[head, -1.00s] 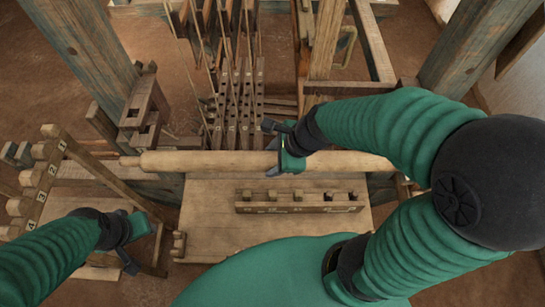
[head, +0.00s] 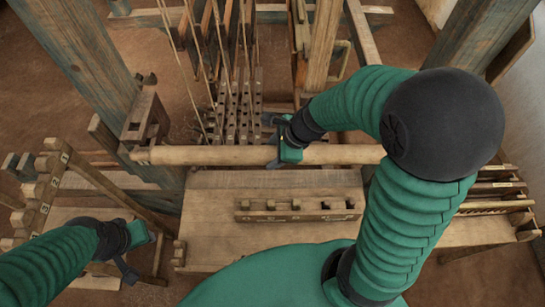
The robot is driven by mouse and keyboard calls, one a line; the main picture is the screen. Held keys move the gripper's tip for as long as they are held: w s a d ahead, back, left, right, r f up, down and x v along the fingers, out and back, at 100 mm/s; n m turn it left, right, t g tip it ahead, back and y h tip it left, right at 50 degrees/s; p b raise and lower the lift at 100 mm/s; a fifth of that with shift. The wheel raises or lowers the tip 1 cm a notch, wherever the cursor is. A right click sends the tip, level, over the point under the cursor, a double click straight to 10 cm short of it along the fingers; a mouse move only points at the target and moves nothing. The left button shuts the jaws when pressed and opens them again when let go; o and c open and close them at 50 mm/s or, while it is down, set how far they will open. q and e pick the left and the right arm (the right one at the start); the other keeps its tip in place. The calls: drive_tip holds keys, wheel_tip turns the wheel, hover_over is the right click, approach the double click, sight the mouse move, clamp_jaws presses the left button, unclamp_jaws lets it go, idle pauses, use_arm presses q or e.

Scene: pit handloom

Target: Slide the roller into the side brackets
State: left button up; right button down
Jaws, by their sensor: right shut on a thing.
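The roller (head: 215,155) is a long pale wooden rod lying crosswise beyond the bench board. My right gripper (head: 283,148) is shut around it right of its middle. The roller's left end is just below and in front of a wooden block bracket (head: 143,118) at the left post; whether they touch is unclear. The roller's right end runs behind my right arm, and I cannot make out a right bracket there. My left gripper (head: 140,256) is open and empty at the lower left, away from the roller.
A notched wooden block (head: 300,208) lies on the bench board (head: 215,235). A numbered, pegged rack (head: 48,195) stands at the left, beside my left arm. Thick posts (head: 85,60) rise on both sides. Hanging cords and heddle bars fill the back. A slatted shelf (head: 490,205) is at the right.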

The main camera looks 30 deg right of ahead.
drive_tip(key=shift+w+d, duration=0.55)
drive_tip(key=shift+w, duration=0.35)
drive_tip(key=w+d, duration=0.4)
drive_tip(key=w, duration=0.4)
drive_tip(key=shift+w+f+p, duration=0.35)
drive_tip(key=shift+f+p, duration=0.05)
drive_tip(key=shift+p, duration=0.05)
drive_tip(key=c, duration=0.7)
unclamp_jaws()
drive_tip(key=shift+o, duration=0.7)
drive_tip(key=shift+s, duration=0.15)
